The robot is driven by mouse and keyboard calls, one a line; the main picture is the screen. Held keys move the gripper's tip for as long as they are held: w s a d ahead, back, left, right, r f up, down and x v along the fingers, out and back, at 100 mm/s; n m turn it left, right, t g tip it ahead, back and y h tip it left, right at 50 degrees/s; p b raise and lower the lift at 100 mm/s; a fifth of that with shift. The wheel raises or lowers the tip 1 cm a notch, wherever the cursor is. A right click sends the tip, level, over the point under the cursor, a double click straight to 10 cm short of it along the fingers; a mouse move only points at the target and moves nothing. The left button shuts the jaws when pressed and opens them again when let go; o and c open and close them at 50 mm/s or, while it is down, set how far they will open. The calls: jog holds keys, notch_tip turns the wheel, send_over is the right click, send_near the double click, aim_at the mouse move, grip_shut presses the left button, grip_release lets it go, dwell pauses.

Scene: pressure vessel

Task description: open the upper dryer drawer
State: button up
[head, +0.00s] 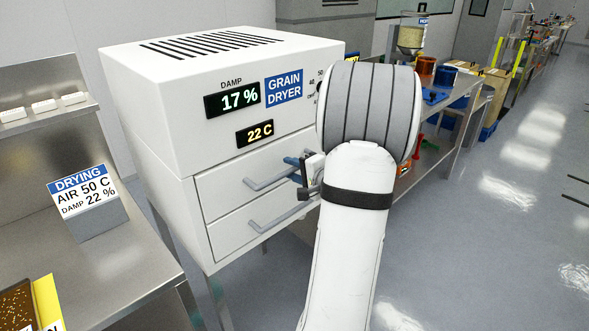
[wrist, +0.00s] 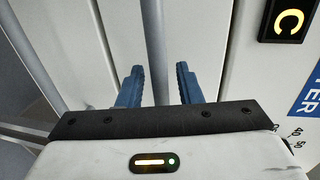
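The white grain dryer (head: 150,100) stands at the left centre with two drawers in its front. The upper drawer (head: 225,183) looks shut, and so does the lower drawer (head: 232,232) under it. The upper drawer's grey bar handle (head: 265,182) also shows in the wrist view (wrist: 156,50), where the picture is turned sideways. My gripper (wrist: 158,85) has two blue fingers spread apart, one on each side of this handle, with a gap on both sides. In the head view my arm hides the right part of the drawers and most of the gripper.
The lower drawer's handle (head: 280,219) is just below. A steel bench (head: 125,245) with a drying sign (head: 85,205) stands at the left. A long bench with containers (head: 425,70) runs back at the right. The floor (head: 480,230) at the right is clear.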

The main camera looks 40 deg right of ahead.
grip_shut()
